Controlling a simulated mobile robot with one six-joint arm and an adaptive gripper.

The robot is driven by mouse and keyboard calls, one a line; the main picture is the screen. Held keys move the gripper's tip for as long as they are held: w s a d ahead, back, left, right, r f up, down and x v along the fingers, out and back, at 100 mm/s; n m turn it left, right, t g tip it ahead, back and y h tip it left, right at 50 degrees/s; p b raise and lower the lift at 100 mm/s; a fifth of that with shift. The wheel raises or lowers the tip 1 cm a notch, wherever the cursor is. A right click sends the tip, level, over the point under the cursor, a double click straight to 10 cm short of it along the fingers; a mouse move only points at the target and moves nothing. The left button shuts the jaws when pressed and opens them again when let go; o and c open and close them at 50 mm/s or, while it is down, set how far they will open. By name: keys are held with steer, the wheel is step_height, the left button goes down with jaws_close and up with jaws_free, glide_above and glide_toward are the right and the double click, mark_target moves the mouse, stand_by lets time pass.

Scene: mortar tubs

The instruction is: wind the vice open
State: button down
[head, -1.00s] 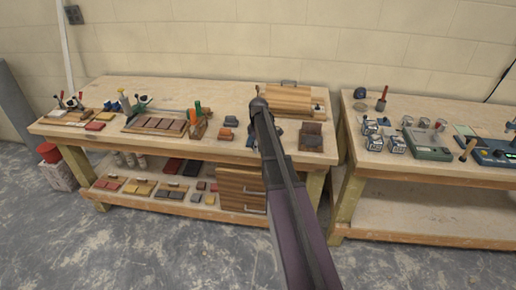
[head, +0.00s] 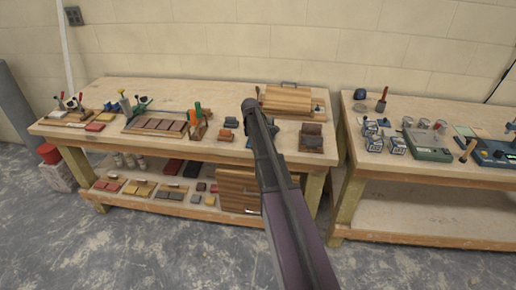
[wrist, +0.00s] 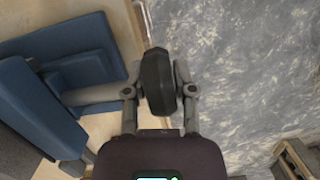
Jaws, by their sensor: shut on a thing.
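The blue vice (wrist: 62,80) fills the left of the wrist view, with its jaw blocks and a grey screw rod (wrist: 95,95) running right from it. A dark, thick knob or handle (wrist: 158,75) is at the rod's end. My gripper (wrist: 162,92) is shut on this dark handle, one finger on each side. How wide the vice jaws stand apart is hard to tell. In the head view my arm covers the gripper and most of the vice.
The vice is near the front edge of the left wooden bench (head: 90,118). A wooden chest (head: 292,101) stands behind, and a brown block stand (head: 311,137) is to the right. Grey floor (wrist: 235,60) shows beyond the bench edge. A second bench (head: 352,150) stands right.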

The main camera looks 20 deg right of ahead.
steer(key=shift+g+h, duration=0.3)
steer(key=shift+h, duration=0.2)
steer(key=shift+c, duration=2.2)
jaws_free()
steer(key=shift+t+y, duration=0.4)
steer(key=shift+y, duration=0.1)
steer(key=shift+t+y, duration=0.4)
steer(key=shift+y, duration=0.2)
steer(key=shift+r+p, duration=0.15)
steer(key=shift+p, duration=0.2)
step_height(320, 180, up, 14)
steer(key=p, duration=1.3)
steer(key=shift+w+d+f, duration=0.25)
